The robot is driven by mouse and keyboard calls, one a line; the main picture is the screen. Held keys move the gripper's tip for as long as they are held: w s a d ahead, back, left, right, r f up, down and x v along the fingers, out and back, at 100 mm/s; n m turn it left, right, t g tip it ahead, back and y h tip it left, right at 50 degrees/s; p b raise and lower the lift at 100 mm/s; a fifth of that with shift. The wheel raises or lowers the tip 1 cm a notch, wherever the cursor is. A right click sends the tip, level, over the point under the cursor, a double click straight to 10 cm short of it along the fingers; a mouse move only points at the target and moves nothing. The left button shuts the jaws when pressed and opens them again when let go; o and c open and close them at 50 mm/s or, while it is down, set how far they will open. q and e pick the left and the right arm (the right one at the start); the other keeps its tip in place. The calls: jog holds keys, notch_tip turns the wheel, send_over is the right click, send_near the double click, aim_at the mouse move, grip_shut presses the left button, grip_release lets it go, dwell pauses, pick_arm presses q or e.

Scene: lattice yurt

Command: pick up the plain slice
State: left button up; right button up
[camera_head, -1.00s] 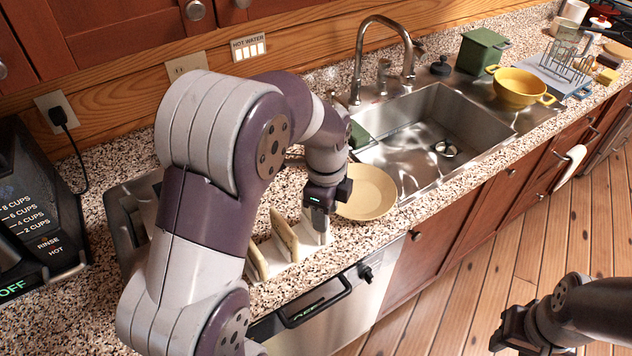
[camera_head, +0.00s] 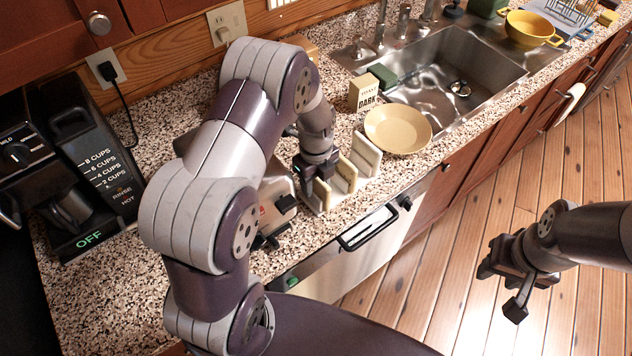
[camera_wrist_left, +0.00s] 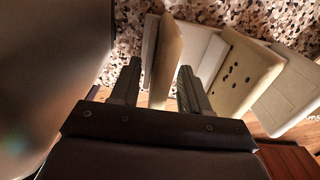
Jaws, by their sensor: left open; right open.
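A white rack (camera_head: 367,153) on the counter holds upright slices of bread. In the left wrist view, a tan slice (camera_wrist_left: 167,55) stands nearly edge-on between my open left fingers; no spots show on its visible side. A second slice (camera_wrist_left: 246,72) with dark spots stands to its right, outside the fingers. In the head view, my left gripper (camera_head: 308,183) is at the left end of the rack and hides part of it; a slice (camera_head: 346,171) shows just right of it. It also shows in the left wrist view (camera_wrist_left: 157,84). My right gripper (camera_head: 503,287) is open and empty above the floor.
A toaster (camera_head: 272,215) stands left of the rack. The sink (camera_head: 440,90) is farther right. A coffee maker (camera_head: 95,165) stands at the left.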

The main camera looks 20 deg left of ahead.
pick_arm(q)
jog(key=shift+s+a, duration=0.1)
jog(key=shift+a, duration=0.1)
jog(key=shift+w+d, duration=0.2)
grip_shut()
